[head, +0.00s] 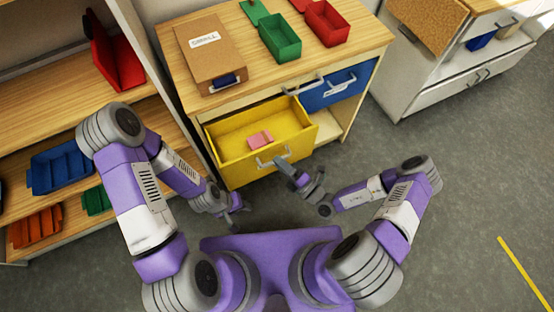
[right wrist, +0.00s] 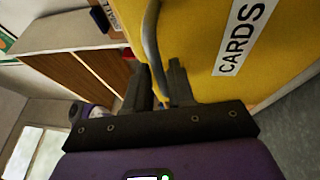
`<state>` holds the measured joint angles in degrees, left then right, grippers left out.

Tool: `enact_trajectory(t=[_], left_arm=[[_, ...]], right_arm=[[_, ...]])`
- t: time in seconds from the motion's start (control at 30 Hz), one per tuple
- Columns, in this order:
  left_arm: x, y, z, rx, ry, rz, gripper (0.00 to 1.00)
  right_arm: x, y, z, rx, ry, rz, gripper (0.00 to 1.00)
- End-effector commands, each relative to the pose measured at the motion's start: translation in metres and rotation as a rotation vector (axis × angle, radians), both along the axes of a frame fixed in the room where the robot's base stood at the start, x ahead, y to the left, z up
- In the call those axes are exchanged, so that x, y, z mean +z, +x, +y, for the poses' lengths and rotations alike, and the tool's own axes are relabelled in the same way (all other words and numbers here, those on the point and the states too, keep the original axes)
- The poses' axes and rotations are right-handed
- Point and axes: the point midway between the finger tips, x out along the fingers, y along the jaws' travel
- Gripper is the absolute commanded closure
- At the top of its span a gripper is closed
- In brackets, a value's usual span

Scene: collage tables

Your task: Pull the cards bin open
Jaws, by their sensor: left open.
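The cards bin (head: 222,146) is a yellow drawer standing well out of the cabinet, with a pink block (head: 260,139) inside. Its front carries a metal handle (head: 270,160). In the right wrist view, the yellow front bears a "CARDS" label (right wrist: 244,38), and the grey handle (right wrist: 152,45) runs between the fingers of my right gripper (right wrist: 158,75). My right gripper (head: 284,168) is shut on that handle at the drawer's front. My left gripper (head: 234,214) is open and empty, low and left of the drawer, apart from it.
A blue drawer (head: 338,88) sits right of the yellow one. On the cabinet top (head: 240,25) are a cardboard box (head: 205,62), a green box (head: 280,38) and a red box (head: 327,24). Shelves (head: 30,90) stand left. Grey floor (head: 450,150) is clear at right.

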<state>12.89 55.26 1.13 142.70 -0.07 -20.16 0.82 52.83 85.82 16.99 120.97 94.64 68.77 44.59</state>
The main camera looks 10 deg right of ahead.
Motion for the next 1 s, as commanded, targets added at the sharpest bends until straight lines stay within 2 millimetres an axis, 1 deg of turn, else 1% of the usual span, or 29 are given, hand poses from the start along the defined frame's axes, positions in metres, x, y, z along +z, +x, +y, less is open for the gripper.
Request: enact_trajectory(t=[0.03,0.2,0.4,1.0], left_arm=[[0.002,0.000,0.000,0.000,0.000,0.000,0.57],[0.005,0.000,0.000,0.000,0.000,0.000,0.57],[0.006,0.000,0.000,0.000,0.000,0.000,0.57],[0.006,0.000,0.000,0.000,0.000,0.000,0.57]], right_arm=[[-0.001,-0.007,-0.007,-0.003,-0.001,0.003,0.77],[-0.006,-0.027,-0.026,-0.003,0.000,0.004,0.77],[-0.009,-0.041,-0.038,0.000,0.001,0.001,0.77],[-0.009,-0.042,-0.038,0.004,-0.001,0.000,0.77]])
